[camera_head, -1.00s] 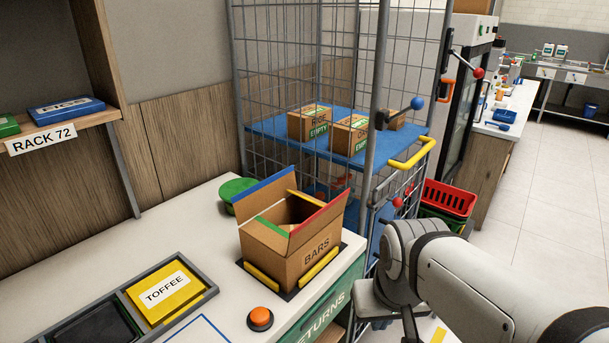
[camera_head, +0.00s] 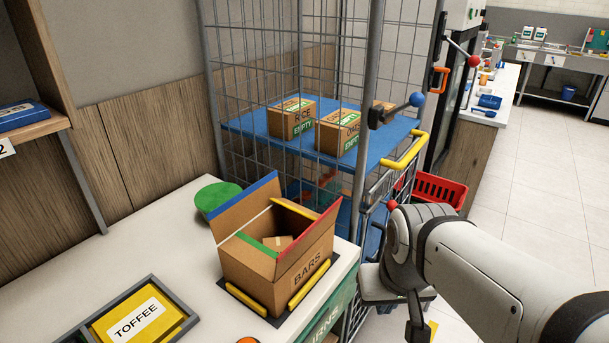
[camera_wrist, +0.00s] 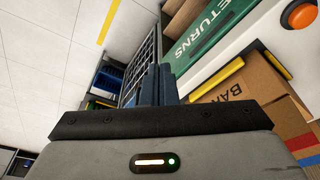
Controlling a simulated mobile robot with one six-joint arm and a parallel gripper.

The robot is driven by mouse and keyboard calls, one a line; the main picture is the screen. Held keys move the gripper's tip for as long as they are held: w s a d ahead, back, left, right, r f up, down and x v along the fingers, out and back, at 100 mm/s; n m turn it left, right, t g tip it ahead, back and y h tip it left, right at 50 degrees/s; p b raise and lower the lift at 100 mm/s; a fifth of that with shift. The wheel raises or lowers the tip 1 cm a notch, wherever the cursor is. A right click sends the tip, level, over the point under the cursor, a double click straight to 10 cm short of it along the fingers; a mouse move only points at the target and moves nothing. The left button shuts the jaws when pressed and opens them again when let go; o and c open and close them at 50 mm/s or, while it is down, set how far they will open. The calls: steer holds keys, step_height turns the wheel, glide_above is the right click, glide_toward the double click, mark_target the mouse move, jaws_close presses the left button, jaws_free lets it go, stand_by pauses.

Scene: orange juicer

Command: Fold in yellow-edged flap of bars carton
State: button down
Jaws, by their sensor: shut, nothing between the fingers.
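The open cardboard bars carton (camera_head: 248,262) stands on the counter near its right end. Its blue-edged flap (camera_head: 247,203) stands up at the back left, and its red-edged flap (camera_head: 310,240) stands up at the front right. The green-edged flap (camera_head: 258,243) lies low at the left. In the wrist view the carton (camera_wrist: 262,92) is at the right.
Yellow holder bars (camera_head: 312,285) border the carton's base. A green round object (camera_head: 218,200) stands behind it. A toffee tray (camera_head: 188,318) is at front left. A wire cage (camera_head: 275,60) with a blue shelf (camera_head: 245,130) rises close behind, and its yellow handle (camera_head: 407,150) sticks out.

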steer(key=shift+s+r, duration=0.1)
steer(key=shift+s, duration=0.05)
steer(key=w+a+r+m+h+p, duration=0.1)
steer(key=w+a+r+m+p, duration=0.15)
steer(key=w+a+r, duration=0.35)
steer(key=w+a+r+m+p, duration=0.25)
steer(key=w+r, duration=0.25)
steer(key=w, duration=0.4)
steer(key=w+a+r+m+h+p, duration=0.1)
steer(key=w+a+r+m+p, duration=0.15)
steer(key=w+r, duration=0.35)
steer(key=p, duration=0.1)
glide_above(312, 216)
steer(key=x, duration=0.3)
steer(key=s+x, duration=0.1)
steer(key=x, duration=0.2)
steer(key=a+x, duration=0.1)
steer(key=x, duration=0.2)
steer(key=shift+s+d+f, duration=0.1)
steer(key=shift+s+f, duration=0.15)
steer(key=shift+f, duration=0.1)
steer(key=f, duration=0.2)
steer(key=s+a+f+p, duration=0.1)
steer(key=shift+s+a+f, duration=0.1)
steer(key=shift+s+f, duration=0.1)
steer(key=shift+f, duration=0.35)
